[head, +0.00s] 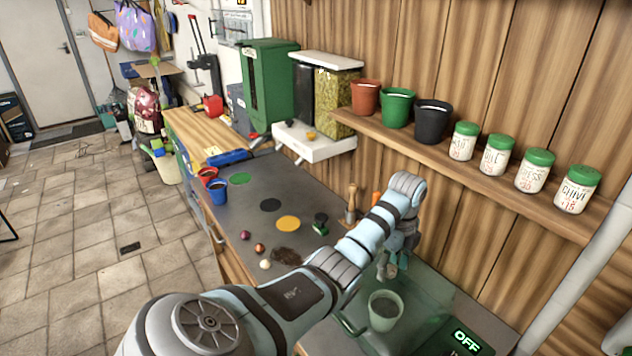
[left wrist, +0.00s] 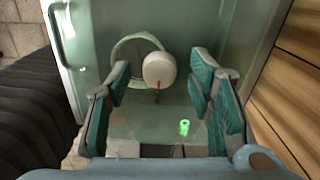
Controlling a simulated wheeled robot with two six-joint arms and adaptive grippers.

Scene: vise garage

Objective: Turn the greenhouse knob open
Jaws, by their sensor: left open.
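The greenhouse is a see-through green-tinted box (head: 432,290) at the near end of the bench, with a pot (head: 384,308) showing inside it. In the left wrist view, a pale round knob (left wrist: 158,68) with a small red mark shows between the fingers, in front of the pot's rim. I cannot make out the knob in the head view, where my arm and gripper cover that area. My left gripper (head: 392,266) is open above the greenhouse. Its teal-padded fingers (left wrist: 161,84) stand on either side of the knob, with no clear contact. My right gripper is not in view.
A dark panel with a glowing green OFF sign (head: 467,341) is at the greenhouse's near right. A wooden shelf (head: 455,165) with pots and green-lidded jars runs along the wall behind. Bulbs, a soil patch (head: 287,255) and colored discs lie on the grey bench.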

